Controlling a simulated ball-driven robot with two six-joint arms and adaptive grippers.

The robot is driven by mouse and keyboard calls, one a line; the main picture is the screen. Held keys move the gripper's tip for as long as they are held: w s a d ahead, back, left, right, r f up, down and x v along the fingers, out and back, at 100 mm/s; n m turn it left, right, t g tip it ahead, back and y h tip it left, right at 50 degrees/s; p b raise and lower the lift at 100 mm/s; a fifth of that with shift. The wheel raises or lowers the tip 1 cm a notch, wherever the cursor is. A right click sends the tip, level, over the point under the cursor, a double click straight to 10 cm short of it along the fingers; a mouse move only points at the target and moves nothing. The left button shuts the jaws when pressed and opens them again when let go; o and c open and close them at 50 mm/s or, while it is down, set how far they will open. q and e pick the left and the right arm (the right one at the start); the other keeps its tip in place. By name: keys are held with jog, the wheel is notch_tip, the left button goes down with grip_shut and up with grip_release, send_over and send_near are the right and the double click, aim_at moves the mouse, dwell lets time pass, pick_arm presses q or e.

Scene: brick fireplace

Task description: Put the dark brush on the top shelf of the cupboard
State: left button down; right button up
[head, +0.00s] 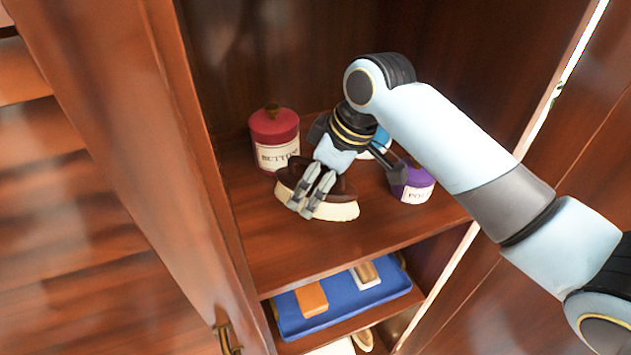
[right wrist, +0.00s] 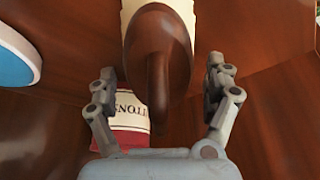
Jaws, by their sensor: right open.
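The dark brush (head: 345,192), with a dark brown back and cream bristles, rests on the top shelf (head: 285,250) of the open cupboard. My right gripper (head: 305,205) is over the brush from behind, its fingers in front of the brush's left part. In the right wrist view my right gripper (right wrist: 161,72) is open. The brush (right wrist: 160,50) shows between and just beyond its fingers, its brown handle pointing towards the palm. I cannot tell whether a finger touches it. My left gripper is not in view.
A red tin labelled BUTTONS (head: 275,140) stands at the back left of the shelf, a purple tin (head: 413,185) at the right. A blue and white tin (head: 382,140) is partly hidden by my wrist. A blue tray (head: 335,312) holds blocks on the shelf below.

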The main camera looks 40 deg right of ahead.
aim_at(323, 168)
jog(key=p+v, duration=0.4)
jog(key=shift+w, duration=0.1)
jog(key=v, duration=0.8)
jog(key=shift+d, duration=0.1)
jog(key=shift+f, duration=0.1)
